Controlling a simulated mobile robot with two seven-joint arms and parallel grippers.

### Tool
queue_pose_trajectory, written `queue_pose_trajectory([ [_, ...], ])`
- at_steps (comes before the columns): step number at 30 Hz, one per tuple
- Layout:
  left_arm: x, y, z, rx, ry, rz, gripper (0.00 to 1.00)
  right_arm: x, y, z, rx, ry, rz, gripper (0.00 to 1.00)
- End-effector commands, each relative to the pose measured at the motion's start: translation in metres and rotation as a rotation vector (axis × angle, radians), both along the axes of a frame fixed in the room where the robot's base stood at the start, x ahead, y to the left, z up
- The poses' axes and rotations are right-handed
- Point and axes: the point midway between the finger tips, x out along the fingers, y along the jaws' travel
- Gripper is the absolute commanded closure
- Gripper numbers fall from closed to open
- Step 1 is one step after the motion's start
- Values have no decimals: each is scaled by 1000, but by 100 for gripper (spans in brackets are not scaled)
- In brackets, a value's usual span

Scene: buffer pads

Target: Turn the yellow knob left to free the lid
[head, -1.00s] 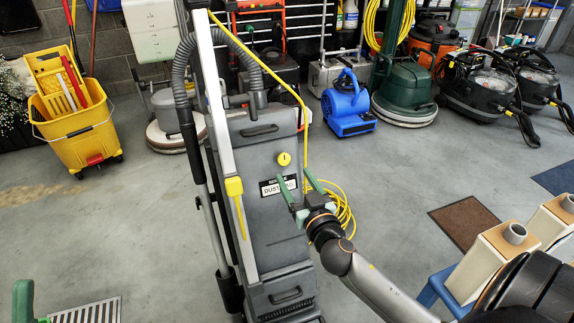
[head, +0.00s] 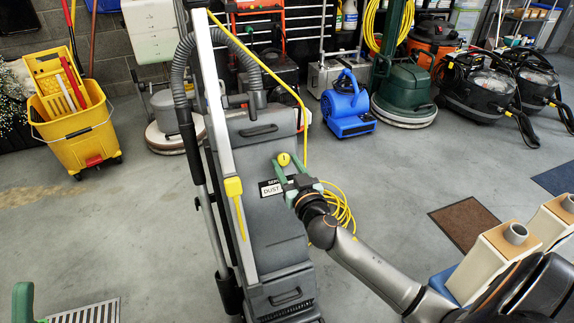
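The yellow knob (head: 284,159) sits on the front of a tall grey upright machine, above a white label partly reading "DUST". The grey front panel below it, seemingly the lid (head: 277,228), looks closed. My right gripper (head: 287,163) has its green fingers apart, with the tips at the knob's lower left and right sides. I cannot tell whether they touch it. The gripper hides the right part of the label. A green piece, seemingly a finger of my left gripper (head: 22,301), shows at the bottom left, cut off by the picture edge.
A white-grey handle tube (head: 212,110) with a yellow clip runs along the machine's left side. A yellow cord (head: 335,208) lies coiled to its right. A yellow mop bucket (head: 80,130) stands at the left, a blue blower (head: 347,107) behind. The floor between is mostly clear.

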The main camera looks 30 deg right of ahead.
Motion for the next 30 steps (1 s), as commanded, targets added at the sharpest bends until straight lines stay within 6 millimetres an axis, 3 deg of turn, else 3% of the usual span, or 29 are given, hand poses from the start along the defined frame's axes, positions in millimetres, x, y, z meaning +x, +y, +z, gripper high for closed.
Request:
queue_pose_trajectory([
  [1,0,0,0,1,0,-1,50,0,0,0,0,0,0,56],
  [13,0,-1,0,5,-2,-2,50,0,0,0,0,0,0,100],
  [30,-1,-1,8,10,-8,2,50,-1,-1,1,-103,26,38,100],
])
